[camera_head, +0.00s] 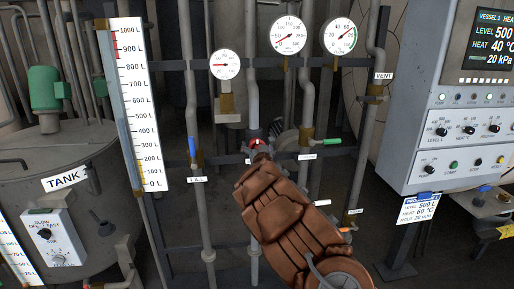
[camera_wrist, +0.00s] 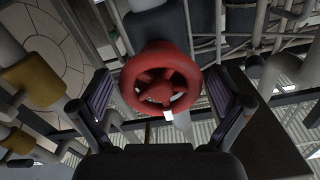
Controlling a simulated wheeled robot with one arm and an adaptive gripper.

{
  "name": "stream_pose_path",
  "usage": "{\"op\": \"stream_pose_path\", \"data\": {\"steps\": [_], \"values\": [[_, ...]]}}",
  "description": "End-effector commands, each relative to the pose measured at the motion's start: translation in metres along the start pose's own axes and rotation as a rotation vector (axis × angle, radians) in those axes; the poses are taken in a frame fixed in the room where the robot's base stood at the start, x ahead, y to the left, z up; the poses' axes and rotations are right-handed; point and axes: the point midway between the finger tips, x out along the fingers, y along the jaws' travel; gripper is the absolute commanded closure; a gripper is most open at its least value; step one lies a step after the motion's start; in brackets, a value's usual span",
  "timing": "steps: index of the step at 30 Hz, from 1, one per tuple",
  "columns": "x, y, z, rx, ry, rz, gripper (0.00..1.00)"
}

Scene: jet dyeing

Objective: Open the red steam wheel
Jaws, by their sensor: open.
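The red steam wheel (camera_wrist: 160,82) is a round handwheel with spokes, mounted on a pipe. In the wrist view it sits between the two spread fingers of my gripper (camera_wrist: 163,108), a little beyond the palm. The fingers stand apart on its left and right, and I cannot tell whether either touches the rim. In the head view only a small part of the red wheel (camera_head: 256,142) shows above the end of my brown arm. My arm hides the rest of it, and the fingertips are hard to make out there.
A blue fill lever (camera_head: 192,147) is left of the wheel and a green lever (camera_head: 327,141) is right of it. Round gauges (camera_head: 288,35) are above. A control panel (camera_head: 440,140) stands at the right, a tank (camera_head: 90,190) at the left. Pipes surround the wheel closely.

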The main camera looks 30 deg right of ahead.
Motion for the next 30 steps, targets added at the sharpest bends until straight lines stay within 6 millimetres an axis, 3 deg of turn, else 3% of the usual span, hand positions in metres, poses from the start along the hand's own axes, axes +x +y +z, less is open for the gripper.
{"op": "stream_pose_path", "data": {"steps": [5, 23, 30], "values": [[0.0, -0.0003, -0.0001, 0.0, 0.0, -0.001, 0.0], [0.0, -0.0006, -0.0001, 0.001, 0.001, -0.001, 0.61], [0.0, -0.0009, 0.0017, -0.017, 0.001, -0.002, 0.61]]}}
